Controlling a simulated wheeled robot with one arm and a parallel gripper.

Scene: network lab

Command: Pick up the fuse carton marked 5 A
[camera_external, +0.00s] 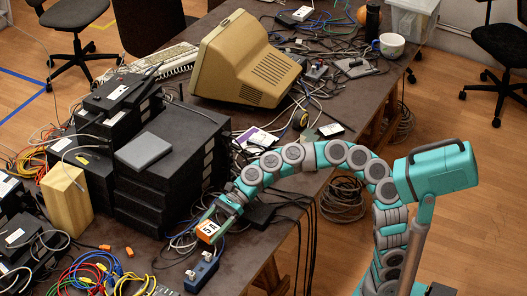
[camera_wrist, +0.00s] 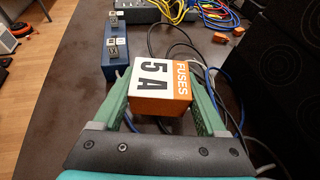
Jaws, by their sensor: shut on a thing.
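The fuse carton marked 5 A (camera_wrist: 160,83) is a small orange and white box with "FUSES" and "5 A" printed on it. In the external view the carton (camera_external: 208,232) is at the front edge area of the table, beside cables. My gripper (camera_wrist: 160,98) is shut on it, with one green finger on each side. In the external view my gripper (camera_external: 217,220) reaches down to it from the right. I cannot tell whether the carton touches the table. Its underside is hidden.
Stacked black devices (camera_external: 170,165) stand behind and left. Loose cables (camera_wrist: 187,55) run close by. A beige monitor (camera_external: 245,62) stands farther back.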

